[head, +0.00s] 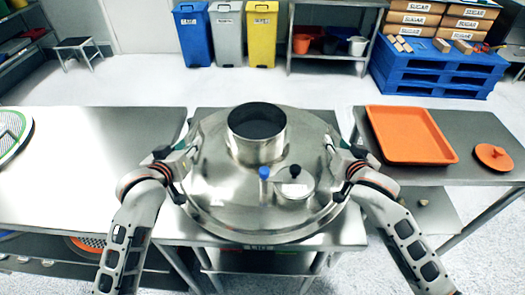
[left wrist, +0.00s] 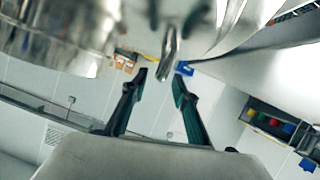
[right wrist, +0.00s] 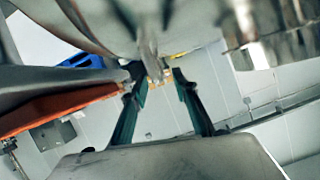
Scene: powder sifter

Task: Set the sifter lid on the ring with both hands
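The sifter lid (head: 215,185) is a wide, shiny metal dome with a short open cylinder (head: 257,145) on top. It sits over the middle table, and its underside edge shows in both wrist views. My left gripper (head: 184,170) is at the lid's left side, with its fingers apart. A metal handle (left wrist: 170,42) stands just beyond and between its fingertips in the left wrist view. My right gripper (head: 334,170) is at the lid's right side, also with fingers apart, with a similar handle (right wrist: 152,55) near its fingertips. The ring cannot be clearly told apart beneath the lid.
A small round port with a black knob (head: 295,172) and a blue knob (head: 264,173) stand on the lid. An orange tray (head: 412,150) and orange round lid (head: 493,157) lie on the right table. The left table (head: 90,165) is mostly clear, with a round mesh screen (head: 12,132) at its edge.

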